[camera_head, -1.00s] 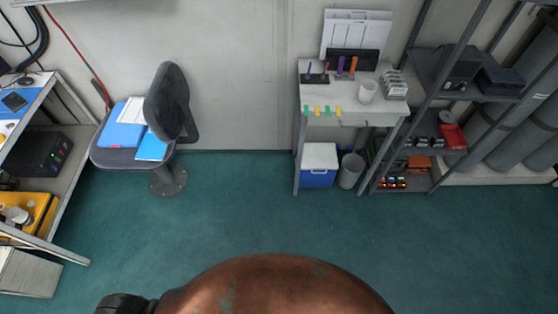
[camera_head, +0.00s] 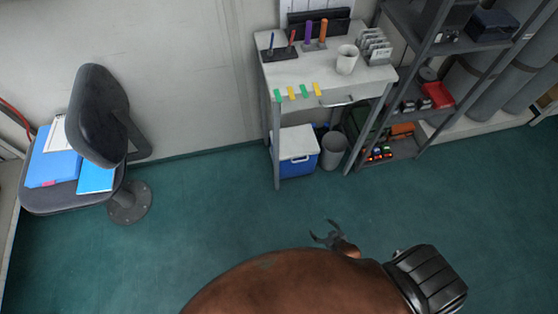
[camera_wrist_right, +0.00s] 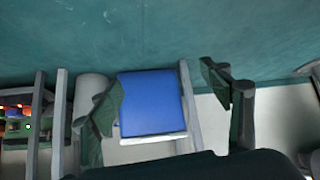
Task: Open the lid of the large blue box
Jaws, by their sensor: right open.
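The large blue box (camera_head: 298,163) stands on the floor under the white table, between its legs. Its white lid (camera_head: 297,142) is shut. In the right wrist view the blue box (camera_wrist_right: 152,100) appears upside down, with its white lid (camera_wrist_right: 153,138) at the lower side. My right gripper (camera_head: 323,231) is open and empty over the floor, in front of the box and apart from it. Its two dark fingers frame the box in the right wrist view (camera_wrist_right: 165,92). My left gripper is not in view.
A grey bin (camera_head: 333,151) stands right of the box. The white table (camera_head: 325,78) overhangs the box, and a table leg (camera_head: 276,145) stands at its left front. A metal shelf (camera_head: 400,146) stands to the right, a chair (camera_head: 97,115) to the left. The floor (camera_head: 210,215) in front is clear.

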